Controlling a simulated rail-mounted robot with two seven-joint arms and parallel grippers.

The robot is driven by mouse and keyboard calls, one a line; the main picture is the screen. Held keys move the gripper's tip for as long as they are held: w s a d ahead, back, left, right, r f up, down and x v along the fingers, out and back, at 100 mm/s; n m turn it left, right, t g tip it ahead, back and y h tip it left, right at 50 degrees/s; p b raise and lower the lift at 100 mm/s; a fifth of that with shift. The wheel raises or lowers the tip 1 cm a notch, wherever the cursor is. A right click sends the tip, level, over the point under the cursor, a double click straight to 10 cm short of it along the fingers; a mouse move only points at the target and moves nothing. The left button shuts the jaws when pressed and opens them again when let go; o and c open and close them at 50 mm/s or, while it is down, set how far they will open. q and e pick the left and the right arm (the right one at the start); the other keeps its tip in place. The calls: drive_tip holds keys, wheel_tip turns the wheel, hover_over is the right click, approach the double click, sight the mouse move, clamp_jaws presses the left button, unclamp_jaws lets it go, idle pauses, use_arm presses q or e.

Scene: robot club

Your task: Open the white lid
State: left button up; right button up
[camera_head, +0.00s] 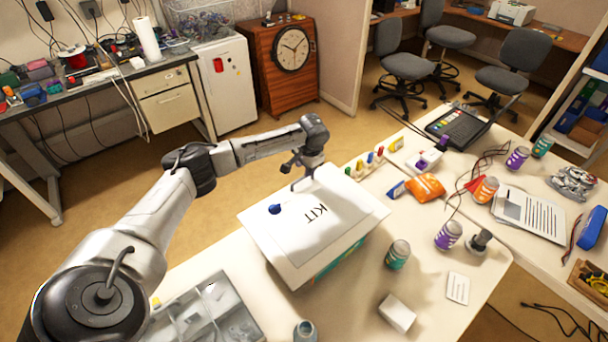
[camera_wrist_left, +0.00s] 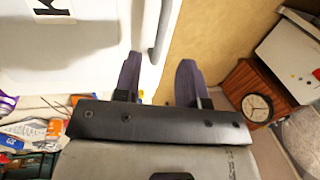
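The white lid (camera_head: 290,225), marked KIT and with a blue knob (camera_head: 275,209) on it, lies on a box with a teal side (camera_head: 345,262) on the near table. I cannot tell whether it is slightly raised. My left gripper (camera_head: 303,183) is at the lid's far edge, pointing down. In the left wrist view the lid (camera_wrist_left: 85,45) fills the upper left, with a grey curved bar (camera_wrist_left: 162,35) along its edge. The two dark fingers (camera_wrist_left: 160,78) are apart with nothing gripped between them; the left finger overlaps the lid's edge. My right gripper is not in view.
To the lid's right stand a green-labelled can (camera_head: 398,254), a purple can (camera_head: 448,235) and a white block (camera_head: 397,312). A divided tray (camera_head: 205,310) lies at the front left.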

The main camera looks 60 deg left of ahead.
use_arm(q)
drive_tip(key=shift+a+f, duration=0.25)
drive_tip(key=shift+f, duration=0.9)
drive_tip(key=shift+a+f, duration=0.2)
drive_tip(key=shift+f, duration=0.95)
drive_tip(key=shift+c, duration=0.4)
clamp_jaws()
drive_tip(key=shift+r, duration=0.1)
